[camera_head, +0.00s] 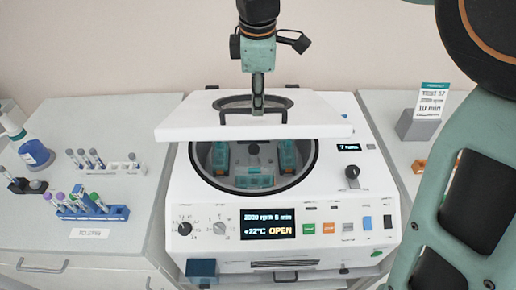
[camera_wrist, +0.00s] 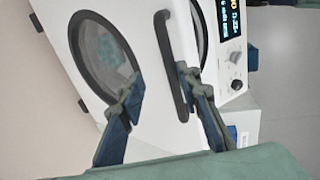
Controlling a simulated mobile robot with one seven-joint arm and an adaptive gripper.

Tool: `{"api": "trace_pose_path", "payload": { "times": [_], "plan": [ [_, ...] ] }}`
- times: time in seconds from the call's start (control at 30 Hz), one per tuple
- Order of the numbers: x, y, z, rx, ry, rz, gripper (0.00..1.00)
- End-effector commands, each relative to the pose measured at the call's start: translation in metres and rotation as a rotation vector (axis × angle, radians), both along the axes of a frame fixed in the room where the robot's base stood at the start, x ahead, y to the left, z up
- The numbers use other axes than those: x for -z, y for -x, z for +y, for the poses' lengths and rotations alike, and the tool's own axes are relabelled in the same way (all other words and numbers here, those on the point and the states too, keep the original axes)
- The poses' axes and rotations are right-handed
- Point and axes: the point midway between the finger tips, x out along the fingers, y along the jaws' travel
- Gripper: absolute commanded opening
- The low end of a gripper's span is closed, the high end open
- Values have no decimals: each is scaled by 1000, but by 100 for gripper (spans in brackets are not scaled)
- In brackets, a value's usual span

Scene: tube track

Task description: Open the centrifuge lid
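The white centrifuge (camera_head: 180,218) stands in the middle of the head view, and its display reads OPEN. Its white lid (camera_head: 322,121) is raised at the front, and the bowl (camera_head: 233,180) with teal holders inside shows below it. The lid has a round window and a dark bar handle (camera_head: 224,119) at its front edge. My gripper (camera_head: 258,106) is at the handle from above. In the wrist view, my gripper's fingers (camera_wrist: 160,85) are apart, with the handle (camera_wrist: 168,50) between them. The handle lies close against the right finger; the left finger is over the lid window (camera_wrist: 97,52).
Tube racks (camera_head: 92,208) and a blue-filled bottle (camera_head: 34,153) stand on the left bench. A sign on a grey block (camera_head: 418,125) stands on the right bench. My arm covers the right side of the head view. The wall is behind the centrifuge.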

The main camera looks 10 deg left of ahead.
Motion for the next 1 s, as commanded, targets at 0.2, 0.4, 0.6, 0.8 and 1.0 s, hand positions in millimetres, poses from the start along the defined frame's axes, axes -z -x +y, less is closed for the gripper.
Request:
{"api": "trace_pose_path", "payload": {
  "times": [0.2,0.4,0.6,0.8,1.0],
  "plan": [
    [43,22,-6,1,0,-3,27],
    [78,38,-9,0,-2,-3,27],
    [99,48,-11,-1,-1,-3,27],
    [107,52,-11,-1,-2,-3,27],
    [106,52,-11,-1,-2,-3,27]
  ]
}}
